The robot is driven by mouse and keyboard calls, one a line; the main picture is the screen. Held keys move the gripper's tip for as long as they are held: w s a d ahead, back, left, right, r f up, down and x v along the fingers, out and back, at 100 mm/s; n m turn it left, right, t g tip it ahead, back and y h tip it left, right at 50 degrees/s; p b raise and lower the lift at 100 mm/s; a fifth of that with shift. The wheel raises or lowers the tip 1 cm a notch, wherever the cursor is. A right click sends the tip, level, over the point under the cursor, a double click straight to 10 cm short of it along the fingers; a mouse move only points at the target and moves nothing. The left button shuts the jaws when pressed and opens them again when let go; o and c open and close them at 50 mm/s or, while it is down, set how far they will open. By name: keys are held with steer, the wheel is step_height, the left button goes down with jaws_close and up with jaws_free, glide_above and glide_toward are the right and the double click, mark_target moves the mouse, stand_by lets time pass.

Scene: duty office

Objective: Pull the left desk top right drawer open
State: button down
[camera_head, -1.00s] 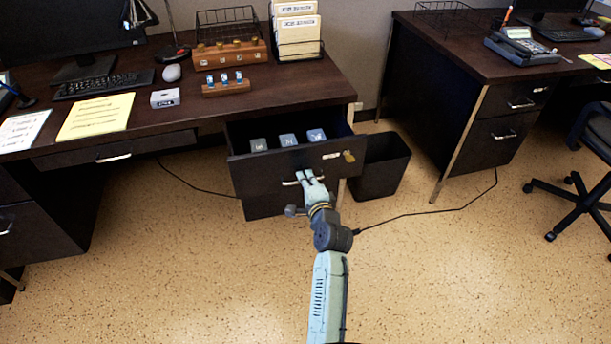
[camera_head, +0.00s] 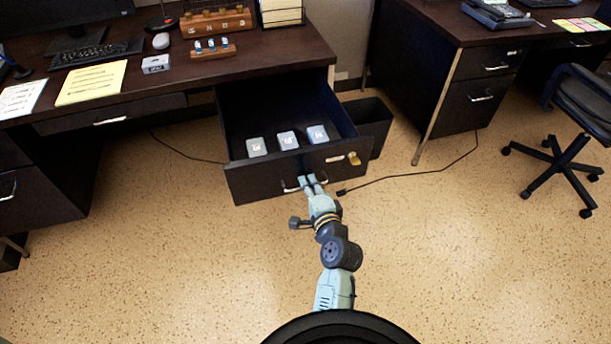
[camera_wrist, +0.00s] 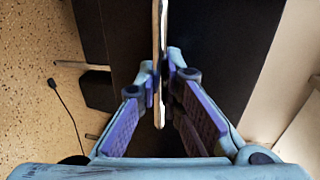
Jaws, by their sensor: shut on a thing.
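The left desk's (camera_head: 200,75) top right drawer (camera_head: 250,180) stands well out from the desk in the head view. Three small light-topped boxes (camera_head: 287,140) lie inside near its front. In the wrist view, the metal handle (camera_wrist: 158,60) runs between the two fingers (camera_wrist: 160,90). The fingers partly hide the handle in the head view.
A black waste bin (camera_head: 370,120) stands right of the drawer. A dark cable (camera_head: 420,174) lies on the floor to the right. An office chair (camera_head: 570,130) stands farther right. The speckled floor in front of the drawer is otherwise clear.

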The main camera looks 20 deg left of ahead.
steer(key=shift+s+d, duration=0.25)
steer(key=shift+s, duration=0.15)
steer(key=c, duration=2)
jaws_free()
